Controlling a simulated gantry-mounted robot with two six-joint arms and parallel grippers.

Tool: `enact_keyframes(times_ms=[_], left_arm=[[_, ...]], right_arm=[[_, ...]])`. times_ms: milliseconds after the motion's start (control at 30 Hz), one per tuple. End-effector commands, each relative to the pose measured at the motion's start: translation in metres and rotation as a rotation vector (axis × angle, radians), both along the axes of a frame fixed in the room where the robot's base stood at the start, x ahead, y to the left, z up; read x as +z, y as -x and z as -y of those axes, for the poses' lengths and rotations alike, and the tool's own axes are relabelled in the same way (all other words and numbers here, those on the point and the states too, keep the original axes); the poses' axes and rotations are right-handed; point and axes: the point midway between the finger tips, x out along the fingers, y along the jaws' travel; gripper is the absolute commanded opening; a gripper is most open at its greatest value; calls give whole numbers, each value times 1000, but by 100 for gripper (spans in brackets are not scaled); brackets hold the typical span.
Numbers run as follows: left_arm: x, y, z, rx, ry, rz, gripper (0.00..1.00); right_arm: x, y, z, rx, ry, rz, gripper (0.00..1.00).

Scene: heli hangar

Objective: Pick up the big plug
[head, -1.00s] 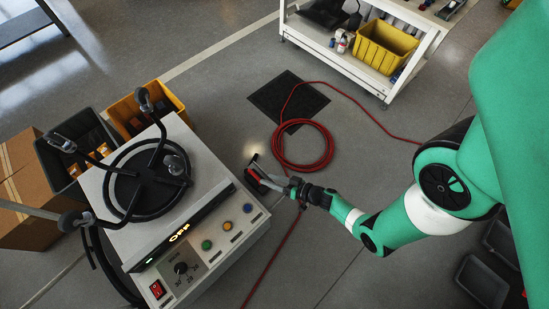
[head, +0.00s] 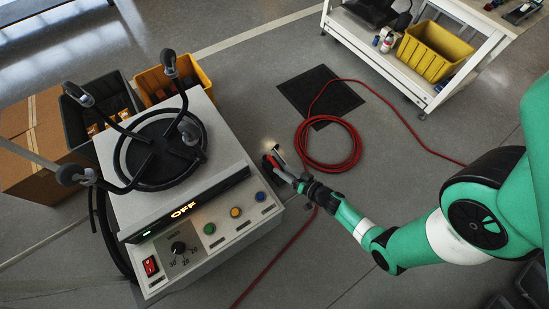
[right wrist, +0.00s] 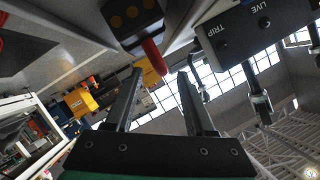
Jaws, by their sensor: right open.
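My right gripper (head: 279,156) is beside the right edge of the grey control unit (head: 225,225), left of the coiled red cable (head: 328,144). In the right wrist view its two fingers (right wrist: 160,76) are open. A dark block with round orange spots (right wrist: 130,18) and a red rod-like part (right wrist: 154,56) shows just past the fingertips; it may be the big plug. The red part is in line with the gap, and I cannot tell whether it touches a finger. A small red piece (head: 269,162) shows at the gripper in the head view. My left gripper is not in view.
The unit carries a black ring frame (head: 160,150) with arms sticking out. Bins (head: 176,84) and a cardboard box (head: 40,140) stand behind it. A white cart (head: 400,72) is at the top right.

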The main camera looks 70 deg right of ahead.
Motion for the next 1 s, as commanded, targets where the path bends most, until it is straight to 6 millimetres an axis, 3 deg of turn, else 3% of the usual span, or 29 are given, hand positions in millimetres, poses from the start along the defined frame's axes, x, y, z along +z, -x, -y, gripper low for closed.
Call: enact_keyframes(times_ms=[300,567,867,1000], left_arm=[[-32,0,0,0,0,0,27],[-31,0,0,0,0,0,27],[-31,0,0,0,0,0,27],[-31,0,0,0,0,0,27]], right_arm=[[-13,-42,19,2,4,2,55],[-10,-45,20,1,1,1,55],[-10,-45,20,1,1,1,1],[-10,-45,20,1,1,1,0]])
